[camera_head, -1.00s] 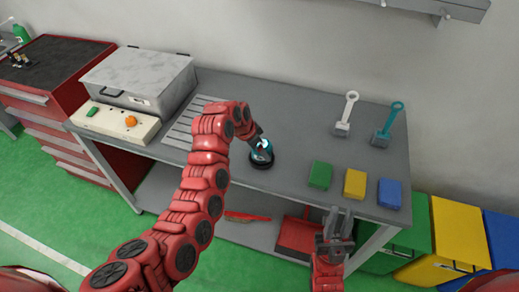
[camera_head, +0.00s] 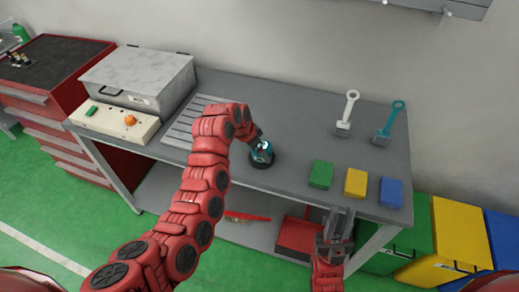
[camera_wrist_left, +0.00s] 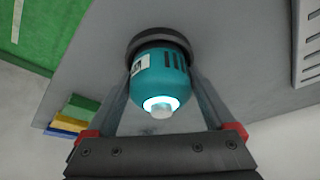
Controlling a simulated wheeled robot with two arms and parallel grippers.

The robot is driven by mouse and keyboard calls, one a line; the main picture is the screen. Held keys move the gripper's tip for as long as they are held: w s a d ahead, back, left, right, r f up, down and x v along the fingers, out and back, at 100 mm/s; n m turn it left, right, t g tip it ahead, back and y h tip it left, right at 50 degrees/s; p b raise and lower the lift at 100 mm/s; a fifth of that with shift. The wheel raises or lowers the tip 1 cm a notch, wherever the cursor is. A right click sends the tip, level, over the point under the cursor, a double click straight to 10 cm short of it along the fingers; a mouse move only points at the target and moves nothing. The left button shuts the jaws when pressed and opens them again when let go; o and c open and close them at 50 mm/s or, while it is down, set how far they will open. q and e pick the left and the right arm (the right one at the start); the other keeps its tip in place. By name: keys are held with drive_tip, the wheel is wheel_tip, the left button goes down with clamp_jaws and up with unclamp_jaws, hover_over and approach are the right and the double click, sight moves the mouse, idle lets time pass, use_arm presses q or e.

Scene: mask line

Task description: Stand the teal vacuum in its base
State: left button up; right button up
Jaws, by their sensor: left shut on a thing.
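The teal vacuum (camera_head: 262,152) is a short rounded body with a light ring on its top end. It stands upright at its round black base (camera_head: 262,165) on the grey workbench. In the left wrist view the vacuum (camera_wrist_left: 160,75) lines up with the dark base ring (camera_wrist_left: 143,40); whether it is fully seated I cannot tell. My left gripper (camera_wrist_left: 160,110) is shut on the vacuum, one finger on each side; in the head view its fingers are mostly hidden by my arm. My right gripper (camera_head: 338,215) is open and empty, in front of the bench's front edge.
Green (camera_head: 320,174), yellow (camera_head: 355,183) and blue (camera_head: 391,192) blocks lie right of the base. A white-handled tool (camera_head: 347,112) and a teal-handled tool (camera_head: 391,120) stand behind them. A grey lidded box (camera_head: 138,78) and a control panel (camera_head: 115,121) occupy the left end.

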use_arm(q)
drive_tip(key=o, duration=1.3)
drive_tip(key=shift+v, duration=2.5)
drive_tip(key=p+v, duration=0.5)
drive_tip(key=v, duration=0.1)
drive_tip(key=shift+d+p, duration=0.1)
drive_tip(key=shift+p, duration=0.2)
